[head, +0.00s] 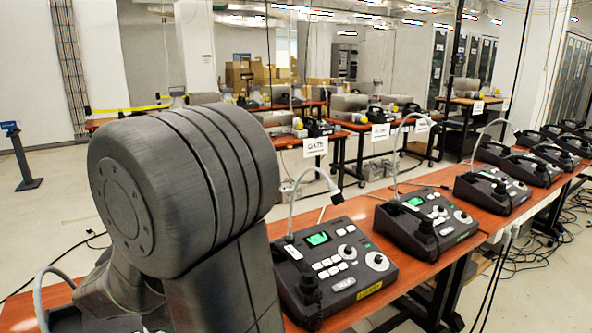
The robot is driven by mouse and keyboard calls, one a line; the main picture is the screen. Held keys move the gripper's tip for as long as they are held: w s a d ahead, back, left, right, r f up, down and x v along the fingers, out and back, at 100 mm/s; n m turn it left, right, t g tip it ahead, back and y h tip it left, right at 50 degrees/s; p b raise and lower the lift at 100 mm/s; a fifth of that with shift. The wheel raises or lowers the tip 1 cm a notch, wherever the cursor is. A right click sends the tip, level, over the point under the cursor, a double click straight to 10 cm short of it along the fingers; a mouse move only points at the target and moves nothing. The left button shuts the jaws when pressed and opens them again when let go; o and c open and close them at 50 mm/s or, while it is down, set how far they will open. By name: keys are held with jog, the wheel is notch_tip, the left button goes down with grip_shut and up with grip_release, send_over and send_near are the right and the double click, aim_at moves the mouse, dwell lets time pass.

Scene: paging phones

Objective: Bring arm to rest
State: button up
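My arm shows large in the left foreground as a thick, dark grey, rounded joint with links below it. It hides part of the table and whatever stands behind it. My gripper is not in the picture. A black paging phone (336,268) with a green-lit screen, white keys and a gooseneck microphone stands on the orange-brown table (365,222), just right of my arm. A second paging phone (427,224) and a third (492,191) stand farther along the same table. My arm holds nothing that I can see.
More black phones (552,152) line the table at the right. Desks with a GATE sign (315,146) stand behind. Cardboard boxes (247,76) are at the back. Cables (555,245) hang and lie on the floor at right. Open floor (60,205) is at the left.

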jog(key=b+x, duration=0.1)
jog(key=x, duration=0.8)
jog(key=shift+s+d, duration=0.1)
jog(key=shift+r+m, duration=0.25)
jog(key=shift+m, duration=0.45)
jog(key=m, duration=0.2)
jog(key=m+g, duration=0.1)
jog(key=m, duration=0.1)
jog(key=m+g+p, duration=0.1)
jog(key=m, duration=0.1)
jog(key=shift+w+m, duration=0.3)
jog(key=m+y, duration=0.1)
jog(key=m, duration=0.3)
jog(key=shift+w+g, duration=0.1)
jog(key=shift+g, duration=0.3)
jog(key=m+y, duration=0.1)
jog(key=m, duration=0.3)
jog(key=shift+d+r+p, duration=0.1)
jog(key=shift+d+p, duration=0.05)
jog(key=shift+p, duration=0.15)
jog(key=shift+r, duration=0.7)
